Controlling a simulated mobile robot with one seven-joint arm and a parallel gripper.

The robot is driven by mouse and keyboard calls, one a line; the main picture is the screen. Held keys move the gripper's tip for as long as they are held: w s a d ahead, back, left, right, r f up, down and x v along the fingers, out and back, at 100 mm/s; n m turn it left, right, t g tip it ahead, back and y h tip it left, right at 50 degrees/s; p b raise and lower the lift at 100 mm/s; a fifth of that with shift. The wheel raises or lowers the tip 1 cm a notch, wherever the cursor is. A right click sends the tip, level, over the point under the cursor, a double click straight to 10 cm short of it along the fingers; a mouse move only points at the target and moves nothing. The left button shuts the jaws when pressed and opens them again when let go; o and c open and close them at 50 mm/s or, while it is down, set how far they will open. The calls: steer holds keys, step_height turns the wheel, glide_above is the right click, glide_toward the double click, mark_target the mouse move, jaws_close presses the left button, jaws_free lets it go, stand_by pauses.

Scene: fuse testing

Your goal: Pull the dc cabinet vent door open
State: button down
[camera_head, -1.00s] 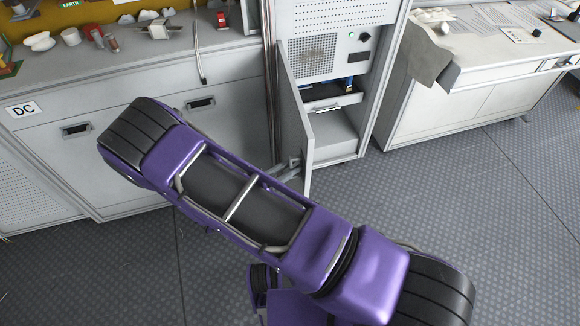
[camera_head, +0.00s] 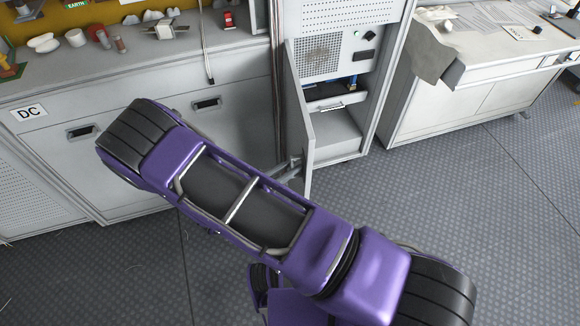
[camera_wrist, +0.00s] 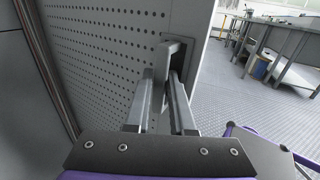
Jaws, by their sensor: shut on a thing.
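The vent door (camera_head: 301,122) stands open, hinged on its left side, and shows nearly edge-on in the head view. In the wrist view its perforated face (camera_wrist: 95,55) fills the left, with a grey handle (camera_wrist: 165,58) near its free edge. My gripper (camera_wrist: 163,82) is shut on this handle, one finger on each side. In the head view my gripper (camera_head: 289,166) shows in part at the door's lower outer side, with the rest behind my purple arm. The open cabinet (camera_head: 336,135) shows shelves and a bare bottom compartment.
A closed cabinet front with a DC label (camera_head: 29,112) and black recessed handles is at the left, beneath a worktop (camera_head: 130,72) bearing small parts. Another white bench (camera_head: 470,95) stands at the right. Grey floor (camera_head: 500,220) is clear in front and to the right.

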steer(key=shift+w+a+r, duration=0.1)
steer(key=shift+w+r, duration=0.05)
steer(key=shift+w, duration=0.15)
steer(key=c, duration=1.1)
jaws_free()
steer(key=shift+s, duration=0.1)
steer(key=v, duration=1.7)
steer(key=shift+s, duration=0.2)
